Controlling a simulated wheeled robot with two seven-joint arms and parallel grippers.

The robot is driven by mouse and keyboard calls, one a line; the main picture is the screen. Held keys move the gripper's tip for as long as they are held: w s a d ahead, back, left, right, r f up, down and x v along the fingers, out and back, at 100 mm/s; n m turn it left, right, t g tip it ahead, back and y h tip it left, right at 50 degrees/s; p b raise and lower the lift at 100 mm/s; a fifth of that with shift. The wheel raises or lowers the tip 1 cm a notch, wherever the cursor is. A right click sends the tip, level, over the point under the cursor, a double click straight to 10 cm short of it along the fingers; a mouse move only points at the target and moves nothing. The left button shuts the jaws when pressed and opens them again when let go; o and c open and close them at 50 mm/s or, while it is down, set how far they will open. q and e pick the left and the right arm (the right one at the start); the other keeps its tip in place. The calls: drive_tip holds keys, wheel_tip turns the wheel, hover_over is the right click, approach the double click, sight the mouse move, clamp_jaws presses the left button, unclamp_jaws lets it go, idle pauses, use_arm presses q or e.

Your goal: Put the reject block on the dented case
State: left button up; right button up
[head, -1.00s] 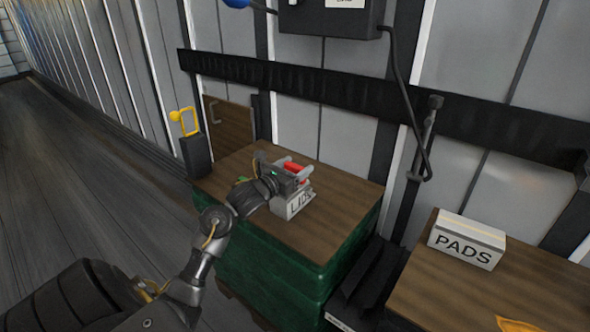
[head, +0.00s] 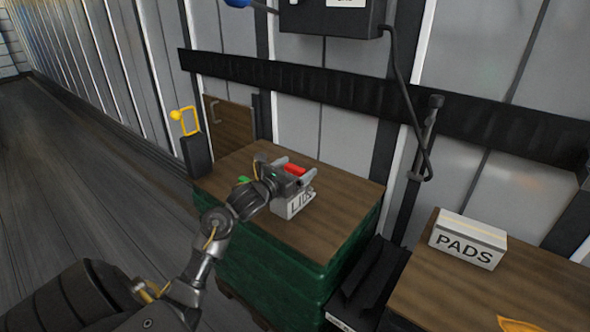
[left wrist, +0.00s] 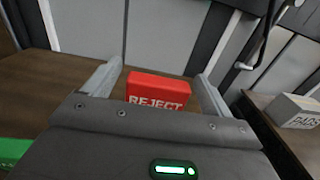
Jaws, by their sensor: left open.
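The red reject block (left wrist: 158,90) shows between the fingers of my left gripper (left wrist: 160,85) in the left wrist view, with its white lettering facing the camera. In the head view the block (head: 296,169) is a small red patch at the left gripper (head: 294,168), above or behind the box lettered LIDS (head: 293,205). The left gripper's fingers are apart, one on each side of the block, with gaps visible. What the block rests on is hidden. I cannot make out a dented case. My right gripper is out of view.
The LIDS box stands on a wooden top (head: 330,225) over green stacked sides (head: 265,270). A PADS box (head: 467,240) stands on a second wooden top (head: 425,285) at right. A dark post with a yellow handle (head: 191,150) stands at left. The wall is close behind.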

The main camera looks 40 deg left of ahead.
use_arm(q)
drive_tip(key=shift+r, duration=0.25)
drive_tip(key=s, duration=1.2)
drive_tip(key=shift+d, duration=0.15)
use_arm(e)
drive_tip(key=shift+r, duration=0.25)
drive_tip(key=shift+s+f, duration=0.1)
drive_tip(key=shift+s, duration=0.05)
